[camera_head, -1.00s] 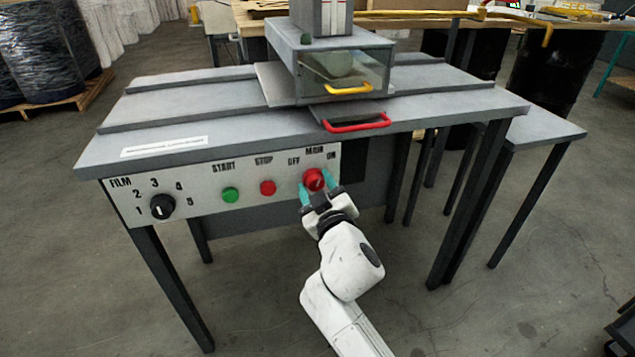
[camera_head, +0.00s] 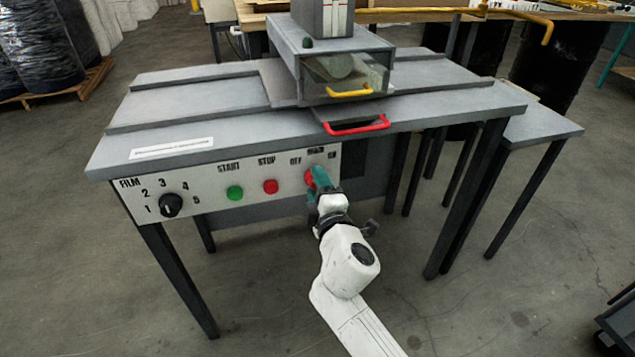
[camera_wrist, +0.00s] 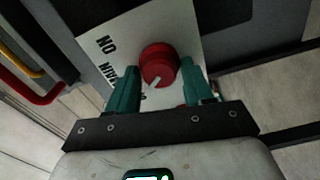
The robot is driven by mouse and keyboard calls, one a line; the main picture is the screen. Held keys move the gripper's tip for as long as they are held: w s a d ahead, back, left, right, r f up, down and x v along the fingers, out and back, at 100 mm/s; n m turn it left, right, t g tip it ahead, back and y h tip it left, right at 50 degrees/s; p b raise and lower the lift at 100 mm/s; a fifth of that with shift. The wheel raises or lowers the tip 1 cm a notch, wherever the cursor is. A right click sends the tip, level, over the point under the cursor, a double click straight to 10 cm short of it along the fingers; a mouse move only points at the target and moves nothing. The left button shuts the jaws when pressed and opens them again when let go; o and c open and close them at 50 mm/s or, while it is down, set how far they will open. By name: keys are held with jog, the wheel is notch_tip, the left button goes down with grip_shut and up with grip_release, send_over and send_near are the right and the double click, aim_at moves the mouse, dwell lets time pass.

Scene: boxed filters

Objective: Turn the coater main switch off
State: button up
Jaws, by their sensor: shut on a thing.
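The red main switch knob (camera_head: 309,178) is on the right part of the coater's white front panel, below the MAIN label, between OFF and ON. It also shows in the wrist view (camera_wrist: 158,63). My gripper (camera_head: 318,180) is shut on the knob, one teal finger on each side, and it is rolled to one side. In the wrist view my gripper (camera_wrist: 163,88) shows both fingers beside the knob. The knob's white pointer line points to the lower left there, away from the ON label (camera_wrist: 107,45) and toward the OFF side. The OFF label is hidden there.
A green START button (camera_head: 235,193), a red STOP button (camera_head: 270,187) and a black FILM dial (camera_head: 170,205) sit left of the knob. A red handle (camera_head: 357,127) juts from the table edge above. The floor in front is clear.

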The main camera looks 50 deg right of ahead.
jog(key=shift+f+n+p, duration=0.1)
jog(key=shift+n+p, duration=0.2)
jog(key=shift+n, duration=0.7)
jog(key=o, duration=0.8)
jog(key=b+v, duration=0.1)
jog(key=v, duration=0.9)
jog(key=shift+s+a, duration=0.3)
jog(key=shift+a, duration=0.05)
